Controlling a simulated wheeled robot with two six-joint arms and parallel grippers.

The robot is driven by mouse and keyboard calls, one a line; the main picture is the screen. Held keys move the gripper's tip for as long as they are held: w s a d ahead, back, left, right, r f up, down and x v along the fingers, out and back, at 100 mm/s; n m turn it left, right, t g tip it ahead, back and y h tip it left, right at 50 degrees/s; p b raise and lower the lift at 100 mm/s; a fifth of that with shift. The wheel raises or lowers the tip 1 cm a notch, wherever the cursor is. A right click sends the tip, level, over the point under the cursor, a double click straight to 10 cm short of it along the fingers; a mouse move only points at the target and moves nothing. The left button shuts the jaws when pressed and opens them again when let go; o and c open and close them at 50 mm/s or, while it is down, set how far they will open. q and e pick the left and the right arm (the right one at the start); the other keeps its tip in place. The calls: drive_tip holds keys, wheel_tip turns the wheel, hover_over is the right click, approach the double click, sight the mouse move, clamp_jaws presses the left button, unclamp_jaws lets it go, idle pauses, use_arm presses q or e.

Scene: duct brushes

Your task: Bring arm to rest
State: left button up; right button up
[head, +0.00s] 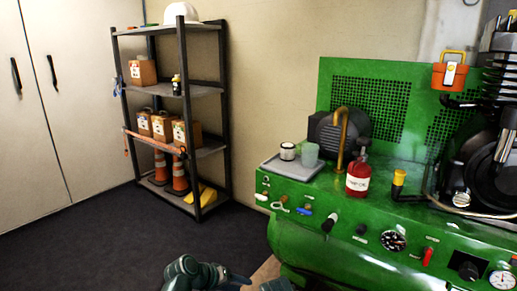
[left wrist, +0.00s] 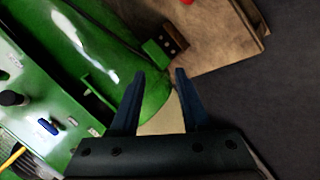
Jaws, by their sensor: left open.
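My left gripper (head: 240,279) shows at the bottom edge of the head view, low in front of the green compressor (head: 310,240). In the left wrist view its two dark blue fingers (left wrist: 160,76) are spread apart with nothing between them. Beyond the fingertips are the rounded green tank (left wrist: 145,98) and a brown board (left wrist: 215,45). I cannot make out my right gripper in either view.
A dark shelf rack (head: 182,92) stands at the back left. The dark floor (head: 110,235) at left is clear.

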use_arm(q)
drive_tip(key=s+a+f+m+g+y, duration=0.2)
drive_tip(key=s+a+f+g+y, duration=0.4)
drive_tip(key=s+a, duration=0.45)
drive_tip(key=s+d+r+m+y+p, duration=0.1)
drive_tip(key=s+d+r+m+p, duration=0.15)
drive_tip(key=d, duration=0.25)
drive_tip(key=s+d+r+m+y+p, duration=0.1)
drive_tip(key=s+d+r+m+p, duration=0.15)
drive_tip(key=d, duration=0.35)
wheel_tip(320, 180, up, 38)
drive_tip(key=n+p, duration=0.1)
drive_tip(key=p, duration=3.7)
drive_tip(key=shift+r+p, duration=0.15)
drive_tip(key=shift+p, duration=0.15)
